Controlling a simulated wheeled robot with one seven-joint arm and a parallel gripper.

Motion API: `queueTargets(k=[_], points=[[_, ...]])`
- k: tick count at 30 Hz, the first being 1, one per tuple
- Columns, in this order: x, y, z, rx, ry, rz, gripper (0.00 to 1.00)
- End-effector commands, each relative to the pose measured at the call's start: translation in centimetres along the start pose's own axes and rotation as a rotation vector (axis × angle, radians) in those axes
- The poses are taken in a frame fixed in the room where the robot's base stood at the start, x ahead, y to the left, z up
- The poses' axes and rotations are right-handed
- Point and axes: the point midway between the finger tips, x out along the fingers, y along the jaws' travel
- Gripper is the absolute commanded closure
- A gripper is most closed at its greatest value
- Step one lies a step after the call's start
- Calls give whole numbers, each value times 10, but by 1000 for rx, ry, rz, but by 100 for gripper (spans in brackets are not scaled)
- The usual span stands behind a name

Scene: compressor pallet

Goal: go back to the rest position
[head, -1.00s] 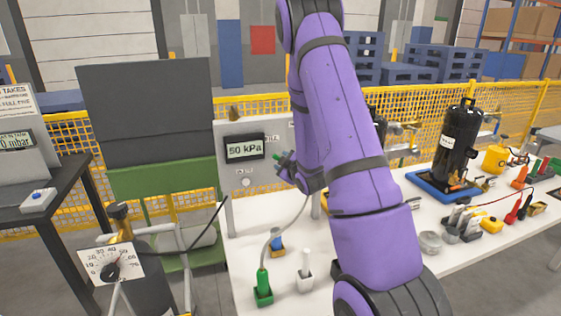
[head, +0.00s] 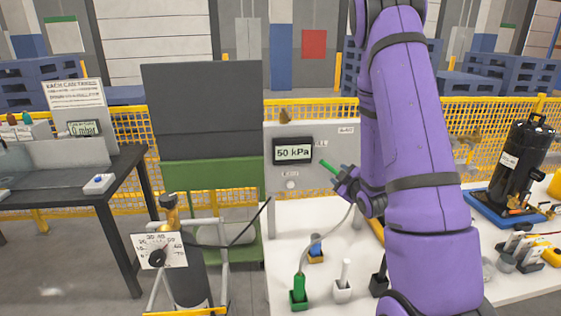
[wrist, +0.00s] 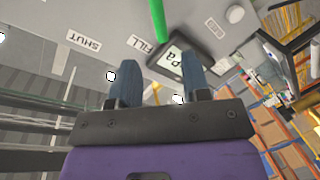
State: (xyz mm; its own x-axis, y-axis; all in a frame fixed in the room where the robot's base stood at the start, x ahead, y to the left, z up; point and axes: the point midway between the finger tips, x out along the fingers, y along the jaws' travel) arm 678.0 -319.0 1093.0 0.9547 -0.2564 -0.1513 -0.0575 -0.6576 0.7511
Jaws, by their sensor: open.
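My gripper (head: 345,182) is in front of the grey panel (head: 283,185), beside its "50 kPa" display (head: 293,151). In the wrist view my gripper (wrist: 157,78) has two blue-grey fingers spread apart, with nothing between them. A green bar (wrist: 157,20) lies beyond the fingertips, near the "FILL" and "SHUT" labels; it also shows in the head view (head: 328,167) just left of my gripper. It looks apart from the fingers in the wrist view. My purple arm hides part of the panel and bench.
A yellow fence (head: 125,120) runs behind.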

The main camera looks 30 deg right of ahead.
Motion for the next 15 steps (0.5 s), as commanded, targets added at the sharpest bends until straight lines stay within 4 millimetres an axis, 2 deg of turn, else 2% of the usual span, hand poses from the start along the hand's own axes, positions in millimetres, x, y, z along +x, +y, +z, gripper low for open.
queueTargets(k=[8, 11, 15], points=[[1, 2, -7, 11, -8, -8, 57], [2, 7, -21, 36, -31, -27, 57], [-1, 15, -50, 96, -87, -74, 57]])
